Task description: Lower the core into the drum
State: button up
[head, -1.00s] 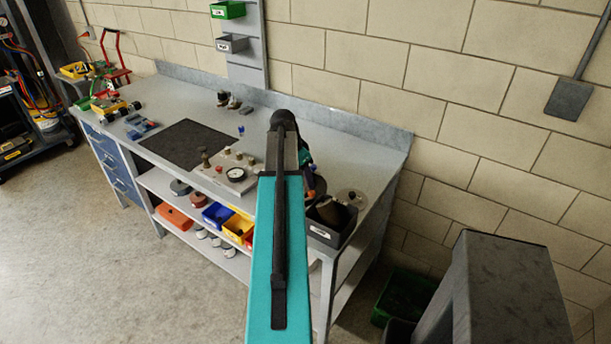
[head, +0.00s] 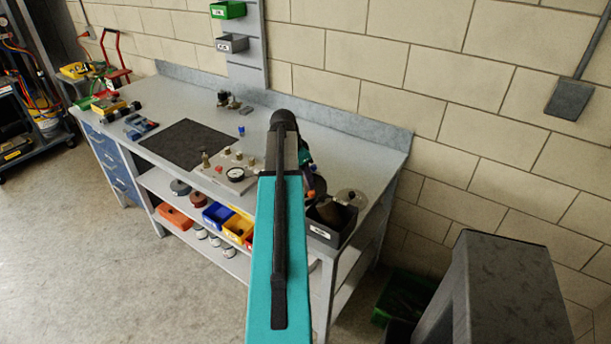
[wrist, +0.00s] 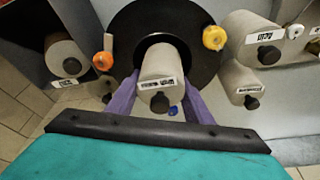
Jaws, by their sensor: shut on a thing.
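In the wrist view my gripper (wrist: 160,100) has its two purple fingers shut on the core (wrist: 160,66), a pale beige cylinder with a white label and a black knob. The drum (wrist: 203,25) is a wide black round body with a dark opening, directly behind the core in this view. The core lines up roughly with that opening. I cannot tell how far it is inside or whether it touches the rim. In the head view my arm hides the gripper and the held core.
More labelled beige cylinders (wrist: 248,36) stand right of the drum, close to it. A dark bin (head: 328,232) holds another cylinder at the bench's right end. The bench's dark mat (head: 188,145) is clear.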

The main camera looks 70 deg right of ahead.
jog(key=shift+f, duration=0.35)
jog(key=shift+r, duration=0.1)
jog(key=shift+r, duration=0.25)
dwell(0.4)
jog(key=o, duration=1.4)
jog(key=shift+c, duration=0.2)
jog(key=o, duration=0.4)
jog(key=shift+w+r, duration=0.1)
